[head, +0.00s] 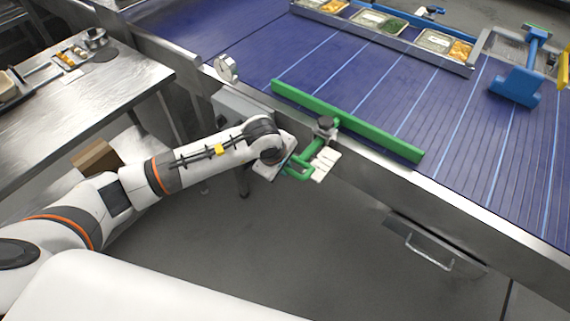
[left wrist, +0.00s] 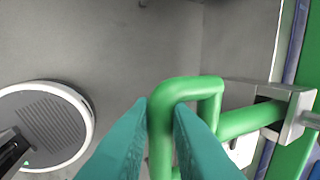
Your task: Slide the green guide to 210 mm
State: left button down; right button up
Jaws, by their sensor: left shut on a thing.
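The green guide (head: 345,121) is a long bar lying along the near edge of the blue conveyor belt (head: 400,70) in the head view. Its green rod and loop handle (head: 301,166) reach out over the conveyor's near side through a metal clamp with a dark knob (head: 326,124). My left gripper (left wrist: 160,118) is shut on the green handle, one teal finger on each side of it in the left wrist view. The handle (left wrist: 187,90) and the metal clamp (left wrist: 297,112) show large there. I cannot read any millimetre scale. My right gripper is out of view.
Food trays (head: 380,20) stand along the belt's far side. A blue tool (head: 520,80) lies over the belt at the right. A round dial (head: 226,68) is on the conveyor's near rail. A steel table (head: 85,95) stands at the left.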

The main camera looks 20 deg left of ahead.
pick_arm(q)
jog(key=shift+s+a+f, duration=0.2)
jog(key=shift+s+f, duration=0.1)
jog(key=shift+s, duration=0.4)
jog(key=c, duration=1)
grip_release()
jog(key=shift+w+r, duration=0.1)
jog(key=shift+w, duration=0.05)
jog(key=shift+r, duration=0.15)
jog(key=p+v, duration=0.4)
jog(key=v, duration=0.3)
jog(key=shift+w, duration=0.1)
